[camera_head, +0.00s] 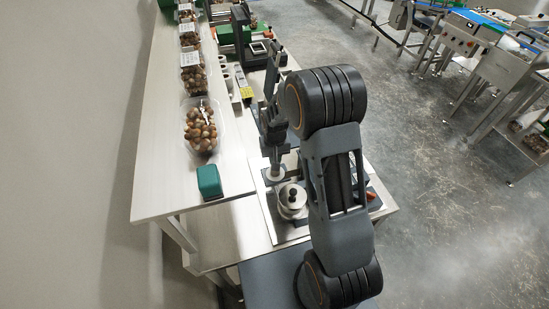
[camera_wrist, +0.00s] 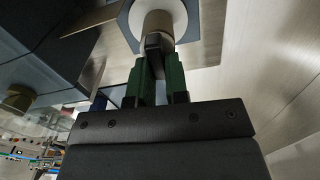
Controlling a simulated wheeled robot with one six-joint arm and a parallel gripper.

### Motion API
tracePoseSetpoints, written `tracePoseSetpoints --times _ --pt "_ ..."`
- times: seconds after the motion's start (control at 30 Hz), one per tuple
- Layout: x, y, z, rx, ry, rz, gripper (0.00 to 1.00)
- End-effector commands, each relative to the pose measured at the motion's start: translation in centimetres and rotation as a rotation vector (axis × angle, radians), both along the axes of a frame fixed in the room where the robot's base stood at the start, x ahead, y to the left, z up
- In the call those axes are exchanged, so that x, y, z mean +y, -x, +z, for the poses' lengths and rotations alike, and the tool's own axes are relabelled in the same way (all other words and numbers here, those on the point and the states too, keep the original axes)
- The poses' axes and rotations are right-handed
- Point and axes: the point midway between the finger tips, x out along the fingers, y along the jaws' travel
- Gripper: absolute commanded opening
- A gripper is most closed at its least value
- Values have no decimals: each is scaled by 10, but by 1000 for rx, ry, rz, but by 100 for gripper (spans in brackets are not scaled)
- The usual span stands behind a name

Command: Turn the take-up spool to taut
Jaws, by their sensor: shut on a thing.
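The take-up spool shows at the top of the wrist view, with a white round flange (camera_wrist: 180,17) and a tan hub (camera_wrist: 159,22). My gripper (camera_wrist: 153,47) has its green fingers with dark tips closed together on the hub. In the head view my gripper (camera_head: 273,150) reaches down over a spool (camera_head: 275,176) on the bench-top plate, and partly hides it. I cannot tell how tight any film or band is.
A second spool with a dark knob (camera_head: 292,198) stands close by, in front. A green block (camera_head: 209,181) and mushroom clamshells (camera_head: 201,128) sit on the long white shelf (camera_head: 160,165) to the left. Dark equipment (camera_head: 240,25) stands behind. Open floor lies to the right.

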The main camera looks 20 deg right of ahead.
Motion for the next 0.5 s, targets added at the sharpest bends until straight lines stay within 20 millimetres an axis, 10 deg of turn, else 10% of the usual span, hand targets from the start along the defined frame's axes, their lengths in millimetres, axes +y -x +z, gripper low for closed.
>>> tracePoseSetpoints --times 0.5 --pt "-5 1 -2 -3 -1 -436 0"
